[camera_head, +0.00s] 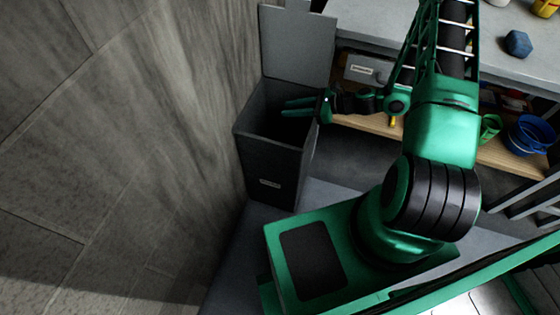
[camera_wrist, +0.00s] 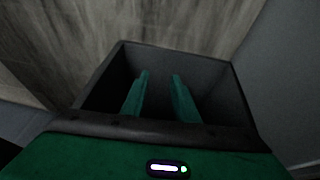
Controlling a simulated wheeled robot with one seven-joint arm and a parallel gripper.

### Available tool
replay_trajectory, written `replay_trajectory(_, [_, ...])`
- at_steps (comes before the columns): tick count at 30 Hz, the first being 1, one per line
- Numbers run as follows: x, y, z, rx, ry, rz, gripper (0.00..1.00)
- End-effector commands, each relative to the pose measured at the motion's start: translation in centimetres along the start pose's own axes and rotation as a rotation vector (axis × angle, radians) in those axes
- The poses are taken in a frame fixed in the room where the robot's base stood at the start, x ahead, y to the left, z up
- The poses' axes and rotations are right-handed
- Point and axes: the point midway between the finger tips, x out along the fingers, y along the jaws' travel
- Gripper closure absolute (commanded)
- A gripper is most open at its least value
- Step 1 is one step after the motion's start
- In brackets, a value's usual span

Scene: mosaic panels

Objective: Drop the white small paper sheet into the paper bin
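A dark grey bin (camera_head: 270,160) with a small label stands against the wall, its lid (camera_head: 298,45) raised at the back. My gripper (camera_head: 284,107) reaches in from the right over the bin's opening. In the wrist view the two green fingers (camera_wrist: 160,78) are apart, with nothing seen between them, and point into the open bin (camera_wrist: 235,105). The inside of the bin is dark. No white paper sheet can be made out in either view.
A workbench (camera_head: 375,20) with a dark blue lump (camera_head: 517,43) on it stands behind my arm. Its lower wooden shelf (camera_head: 375,126) holds a grey box (camera_head: 366,69) and a blue bucket (camera_head: 530,135). A stone-like wall (camera_head: 130,110) rises close at left of the bin.

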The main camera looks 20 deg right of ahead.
Motion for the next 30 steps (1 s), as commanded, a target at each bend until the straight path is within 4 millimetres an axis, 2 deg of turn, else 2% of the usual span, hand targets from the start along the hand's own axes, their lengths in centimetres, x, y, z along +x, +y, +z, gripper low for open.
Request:
replay_trajectory(1, [-1.1,-0.2,-0.1,0.002,0.001,-0.005,0.73])
replay_trajectory(6, [-4.3,-0.2,-0.1,0.002,0.001,-0.005,0.73])
replay_trajectory(12, [-7.0,-0.2,-0.1,0.002,0.001,-0.002,0.73])
replay_trajectory(18, [-8.0,-0.2,-0.1,0.002,0.001,0.000,0.73])
replay_trajectory(30, [-8.0,-0.2,-0.1,0.002,0.000,0.000,0.73])
